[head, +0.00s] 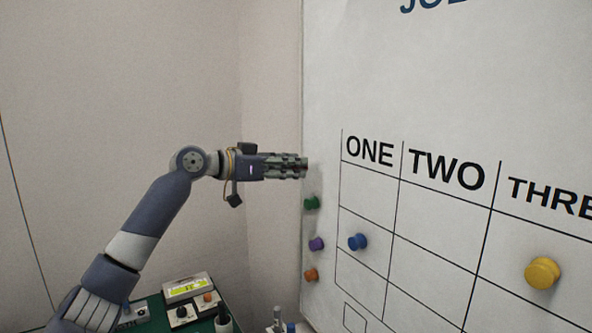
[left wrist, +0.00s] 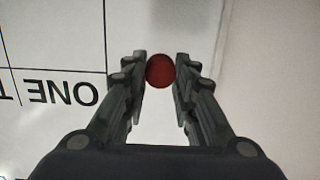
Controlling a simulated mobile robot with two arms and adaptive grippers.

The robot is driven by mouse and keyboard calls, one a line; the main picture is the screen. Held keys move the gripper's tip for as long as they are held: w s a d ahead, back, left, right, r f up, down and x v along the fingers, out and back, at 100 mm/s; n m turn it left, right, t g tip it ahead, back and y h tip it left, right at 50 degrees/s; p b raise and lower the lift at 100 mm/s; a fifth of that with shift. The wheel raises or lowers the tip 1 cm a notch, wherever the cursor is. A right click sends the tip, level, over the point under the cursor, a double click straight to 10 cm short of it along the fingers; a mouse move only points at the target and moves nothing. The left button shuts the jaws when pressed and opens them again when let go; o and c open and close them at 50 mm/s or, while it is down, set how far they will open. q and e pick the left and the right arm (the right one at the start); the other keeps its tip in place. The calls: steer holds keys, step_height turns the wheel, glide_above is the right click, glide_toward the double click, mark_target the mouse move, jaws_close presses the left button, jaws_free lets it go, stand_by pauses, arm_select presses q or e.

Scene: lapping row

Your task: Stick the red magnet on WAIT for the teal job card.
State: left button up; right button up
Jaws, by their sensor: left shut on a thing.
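My left gripper (head: 302,167) is at the left edge of the white job board (head: 450,90), level with the heading ONE. In the left wrist view its fingers (left wrist: 160,75) are shut on the round red magnet (left wrist: 160,70). The magnet is hidden in the head view. Whether it touches the board cannot be told. The board has columns headed ONE, TWO and THREE. No WAIT heading and no teal job card can be made out. My right gripper is not in view.
Green (head: 311,203), purple (head: 316,244) and orange (head: 311,275) magnets sit along the board's left edge. A blue magnet (head: 358,242) is under ONE, a yellow one (head: 542,273) under THREE. A green-topped bench (head: 150,318) with small devices stands below left.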

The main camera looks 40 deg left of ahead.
mark_target(294, 168)
arm_select(q)
steer(key=shift+f+b+v, duration=0.15)
steer(key=shift+b+v, duration=0.6)
steer(key=shift+v, duration=0.3)
steer(key=shift+f+b+v, duration=0.2)
steer(key=shift+b+v, duration=0.5)
steer(key=shift+v, duration=0.4)
steer(key=shift+s, duration=0.1)
